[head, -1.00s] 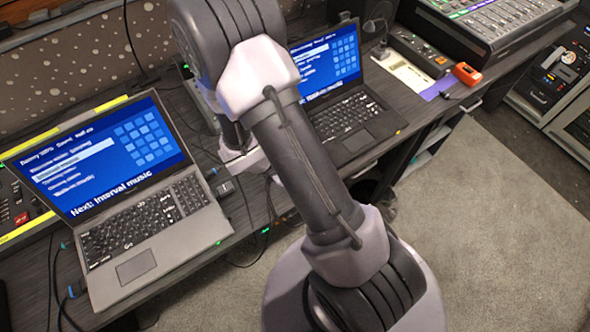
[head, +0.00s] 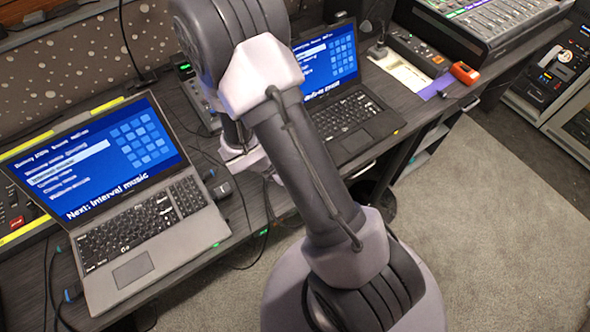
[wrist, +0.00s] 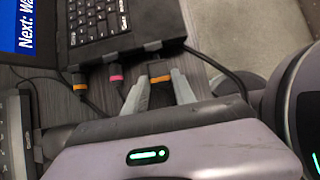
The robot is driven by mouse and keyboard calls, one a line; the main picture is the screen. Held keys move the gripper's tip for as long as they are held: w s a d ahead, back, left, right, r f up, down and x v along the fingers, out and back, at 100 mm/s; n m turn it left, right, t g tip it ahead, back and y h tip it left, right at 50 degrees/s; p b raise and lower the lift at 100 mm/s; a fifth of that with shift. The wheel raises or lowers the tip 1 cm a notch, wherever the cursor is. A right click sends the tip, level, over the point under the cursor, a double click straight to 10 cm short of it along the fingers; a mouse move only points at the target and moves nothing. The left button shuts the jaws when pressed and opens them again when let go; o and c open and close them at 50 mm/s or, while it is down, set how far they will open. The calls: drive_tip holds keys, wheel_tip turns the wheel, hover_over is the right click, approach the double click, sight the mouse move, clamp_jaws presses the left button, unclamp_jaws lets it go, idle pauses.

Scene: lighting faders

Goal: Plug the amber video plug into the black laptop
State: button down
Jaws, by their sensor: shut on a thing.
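My gripper (wrist: 158,88) is shut on the amber video plug (wrist: 160,78), a dark plug with an amber band. In the head view my arm hides the gripper and plug.
An orange-banded plug (wrist: 80,86) and a pink-banded plug (wrist: 116,77) with cables sit left of my gripper, near the same edge. A grey laptop (head: 140,215) stands at the left. A small dark block (head: 221,189) lies beside it. Open carpet (head: 470,210) lies right.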

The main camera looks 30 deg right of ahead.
drive_tip(key=shift+d+b, duration=0.4)
drive_tip(key=shift+d, duration=0.35)
idle(1.2)
drive_tip(key=c, duration=0.9)
unclamp_jaws()
drive_tip(key=shift+d, duration=0.1)
drive_tip(key=shift+c, duration=0.2)
